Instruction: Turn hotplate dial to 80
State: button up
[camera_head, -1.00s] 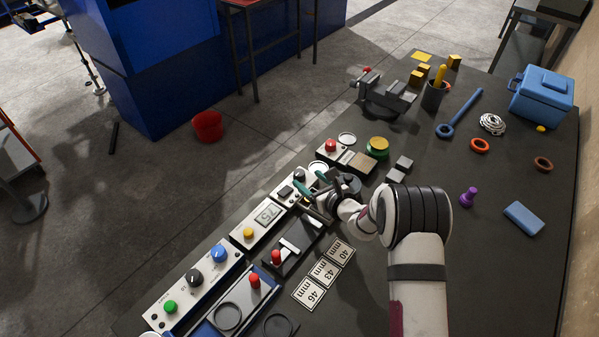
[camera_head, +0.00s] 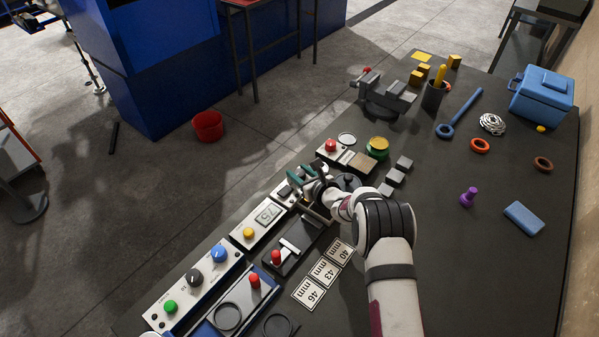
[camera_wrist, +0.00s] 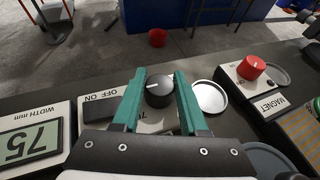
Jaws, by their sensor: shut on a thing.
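The black hotplate dial (camera_wrist: 158,91) sits on a white control box (camera_wrist: 148,121) and has a white pointer line on top. In the wrist view the green fingers of my gripper (camera_wrist: 155,82) stand on either side of the dial, shut on it. In the head view my gripper (camera_head: 313,178) is over the same white box, and the arm hides most of the dial there. The dial's scale is mostly covered by the gripper, so the value it points at cannot be read.
An ON/OFF switch (camera_wrist: 101,108) is left of the dial. A width display reading 75 (camera_wrist: 29,143) is further left. A silver disc (camera_wrist: 209,97) and the magnet box with a red knob (camera_wrist: 251,67) are to the right.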

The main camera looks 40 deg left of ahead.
grip_shut()
jog(key=shift+a+r+m+t+h, duration=0.1)
jog(key=shift+m+t+h, duration=0.3)
jog(key=shift+m+t, duration=0.3)
jog(key=shift+m+t+h, duration=0.5)
jog(key=shift+m+t, duration=0.3)
jog(key=o, duration=1)
grip_release()
jog(key=v, duration=1.6)
jog(key=shift+w, duration=0.1)
